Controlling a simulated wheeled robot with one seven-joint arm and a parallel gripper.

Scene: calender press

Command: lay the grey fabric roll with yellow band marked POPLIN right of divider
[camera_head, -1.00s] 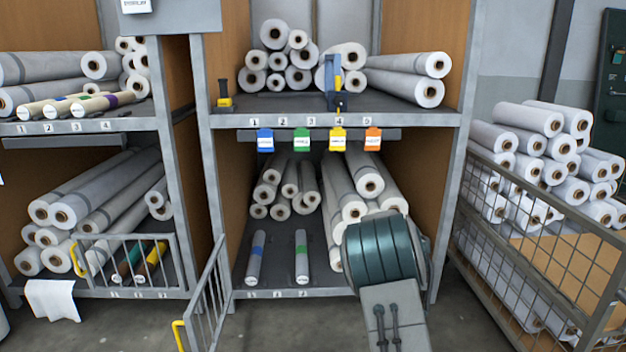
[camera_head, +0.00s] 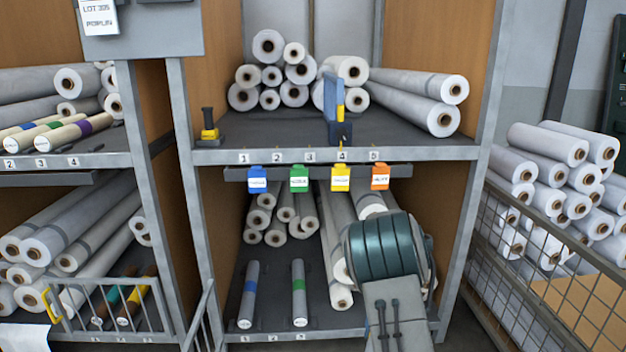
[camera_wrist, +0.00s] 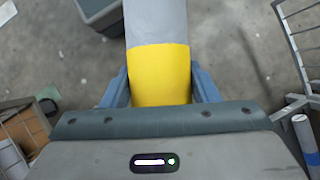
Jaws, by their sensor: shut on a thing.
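The grey fabric roll with a yellow band (camera_wrist: 160,75) is between the two blue-grey fingers of my gripper (camera_wrist: 162,90) in the wrist view. The fingers are shut on the yellow band, and the grey part runs up out of the picture. No lettering shows on the band. In the head view my arm hides the gripper and the held roll. A blue upright plate with a yellow strip (camera_head: 334,97), apparently the divider, stands on the upper shelf (camera_head: 285,130) near number 4. White rolls lie to its right (camera_head: 418,85), with some bare shelf in front.
Yellow (camera_head: 340,178) and orange (camera_head: 380,177) tags hang below the shelf edge, beside blue and green ones. The lower bay holds blue-banded (camera_head: 249,293) and green-banded (camera_head: 299,292) rolls. A wire cage (camera_head: 535,270) stands right. A sign (camera_head: 99,14) reads LOT 305 POPLIN.

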